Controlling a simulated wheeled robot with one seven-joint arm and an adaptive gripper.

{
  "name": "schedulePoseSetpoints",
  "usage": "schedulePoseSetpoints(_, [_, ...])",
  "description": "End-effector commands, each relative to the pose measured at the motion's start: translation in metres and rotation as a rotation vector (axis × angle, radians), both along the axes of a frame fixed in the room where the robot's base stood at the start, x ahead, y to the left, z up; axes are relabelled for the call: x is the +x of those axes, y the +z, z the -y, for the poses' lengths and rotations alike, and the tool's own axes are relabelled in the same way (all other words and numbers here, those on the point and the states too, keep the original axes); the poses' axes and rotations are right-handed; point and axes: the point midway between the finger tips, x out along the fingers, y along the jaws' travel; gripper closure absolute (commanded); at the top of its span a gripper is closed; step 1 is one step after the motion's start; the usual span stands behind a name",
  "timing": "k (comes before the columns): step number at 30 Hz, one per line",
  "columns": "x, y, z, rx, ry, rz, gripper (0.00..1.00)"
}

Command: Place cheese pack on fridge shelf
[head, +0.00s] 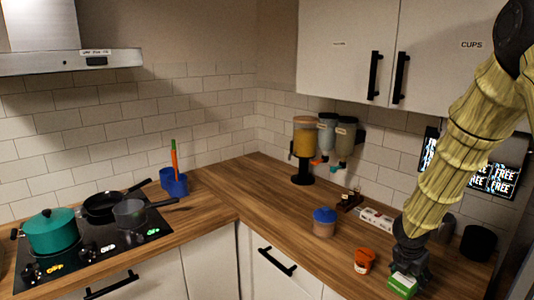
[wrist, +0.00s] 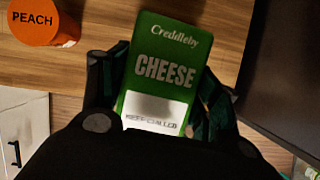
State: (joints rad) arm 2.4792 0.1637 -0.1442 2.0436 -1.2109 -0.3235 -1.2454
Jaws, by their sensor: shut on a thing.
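The cheese pack is a green box with a white label. In the wrist view the cheese pack (wrist: 163,68) stands between the two fingers of my gripper (wrist: 160,95), with its "Creddleby CHEESE" face toward the camera. My gripper is shut on it. In the head view the cheese pack (head: 402,284) is at the lower right, by the front edge of the wooden counter, under my gripper (head: 408,268). I cannot tell whether it touches the counter. No fridge or fridge shelf can be made out for sure in either view.
An orange peach tub (head: 364,260) stands just left of the cheese pack; it also shows in the wrist view (wrist: 36,22). A blue-lidded jar (head: 324,221) stands farther back. A dark panel (wrist: 285,85) is at the right in the wrist view. The counter corner (head: 235,195) is clear.

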Motion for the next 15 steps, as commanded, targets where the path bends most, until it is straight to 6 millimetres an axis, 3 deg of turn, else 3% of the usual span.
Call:
schedulePoseSetpoints(8, [-0.001,-0.018,-0.023,0.0,-0.19,-0.008,0.74])
schedulePoseSetpoints(15, [-0.019,-0.042,-0.061,0.001,-0.556,-0.006,0.74])
